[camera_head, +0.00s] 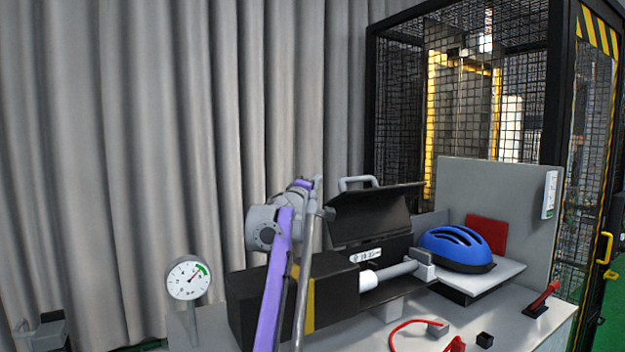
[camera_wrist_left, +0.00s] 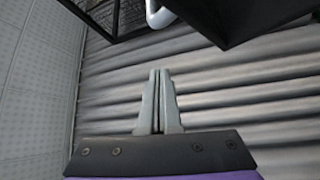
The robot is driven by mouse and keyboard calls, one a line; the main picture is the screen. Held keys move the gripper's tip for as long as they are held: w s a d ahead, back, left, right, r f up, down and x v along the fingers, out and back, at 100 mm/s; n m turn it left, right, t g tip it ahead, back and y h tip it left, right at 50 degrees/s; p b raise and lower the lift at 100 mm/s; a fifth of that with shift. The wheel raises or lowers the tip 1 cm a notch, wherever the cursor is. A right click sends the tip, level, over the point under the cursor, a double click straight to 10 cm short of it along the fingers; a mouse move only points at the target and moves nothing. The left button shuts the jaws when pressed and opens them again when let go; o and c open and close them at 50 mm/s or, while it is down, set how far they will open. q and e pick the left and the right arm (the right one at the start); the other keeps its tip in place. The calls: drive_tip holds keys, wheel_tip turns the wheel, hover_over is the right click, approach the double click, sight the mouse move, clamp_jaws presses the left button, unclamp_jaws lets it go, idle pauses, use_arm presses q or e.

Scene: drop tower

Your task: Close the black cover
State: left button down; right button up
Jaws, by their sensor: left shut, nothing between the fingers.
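The black cover (camera_head: 372,214) stands open, tilted up behind the black machine box, with a grey handle (camera_head: 357,183) on its top edge. My left gripper (camera_head: 318,183) is raised just left of the cover, near handle height. In the left wrist view its two grey fingers (camera_wrist_left: 160,74) are shut together with nothing between them. That view also shows a dark panel, seemingly the cover (camera_wrist_left: 240,18), at the upper right, with a pale handle end beside it. The fingers appear apart from both. My right gripper is not in view.
My left arm hides part of the black box (camera_head: 335,285). A blue helmet (camera_head: 455,247) sits on a plate at the right. A dial gauge (camera_head: 188,278) stands left. A red lever (camera_head: 543,297) and red cable lie at the front right. A mesh cage (camera_head: 400,110) stands behind.

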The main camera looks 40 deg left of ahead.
use_arm(q)
drive_tip(key=w+p, duration=0.1)
drive_tip(key=w, duration=0.4)
drive_tip(key=shift+a+p, duration=0.15)
drive_tip(key=shift+p, duration=0.15)
drive_tip(key=shift+s+d+f, duration=0.1)
drive_tip(key=shift+s+d, duration=0.05)
drive_tip(key=shift+d, duration=0.5)
drive_tip(key=shift+s+d+f, duration=0.1)
drive_tip(key=shift+d, duration=0.5)
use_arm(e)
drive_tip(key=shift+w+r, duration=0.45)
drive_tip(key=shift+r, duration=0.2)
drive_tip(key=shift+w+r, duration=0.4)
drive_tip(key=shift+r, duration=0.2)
use_arm(q)
drive_tip(key=shift+s+d+b, duration=0.1)
drive_tip(key=shift+b, duration=0.2)
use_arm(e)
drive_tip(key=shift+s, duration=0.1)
